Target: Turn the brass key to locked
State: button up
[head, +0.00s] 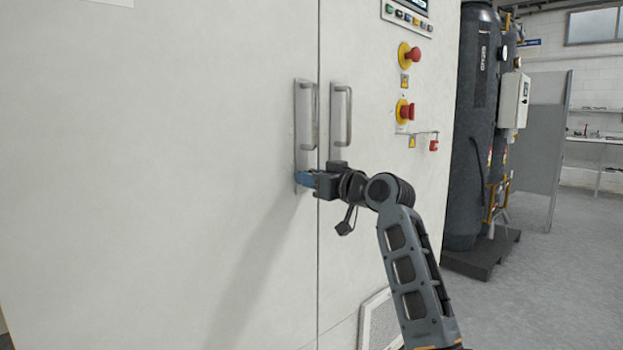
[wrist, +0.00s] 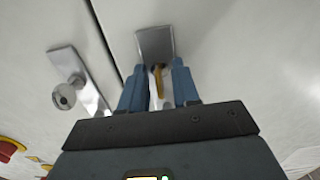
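The brass key (wrist: 158,78) shows in the wrist view against a grey metal plate (wrist: 154,42) on the white cabinet door. My gripper (wrist: 158,82) has its two blue fingers apart, one on each side of the key. There is a visible gap between the key and each finger. In the head view my gripper (head: 305,180) is at the lower end of the left door's handle plate (head: 301,120). The key is hidden there behind the fingers. The key's exact turn angle is hard to tell.
The right door's handle (head: 348,115) stands just right of the door seam. It has a second plate (wrist: 66,62) in the wrist view. Red stop knobs (head: 412,55) and a red padlock-like tag (head: 433,146) are further right. A dark tank (head: 470,130) stands beyond the cabinet.

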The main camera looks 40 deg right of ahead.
jog(key=s, duration=0.7)
jog(key=shift+s, duration=0.4)
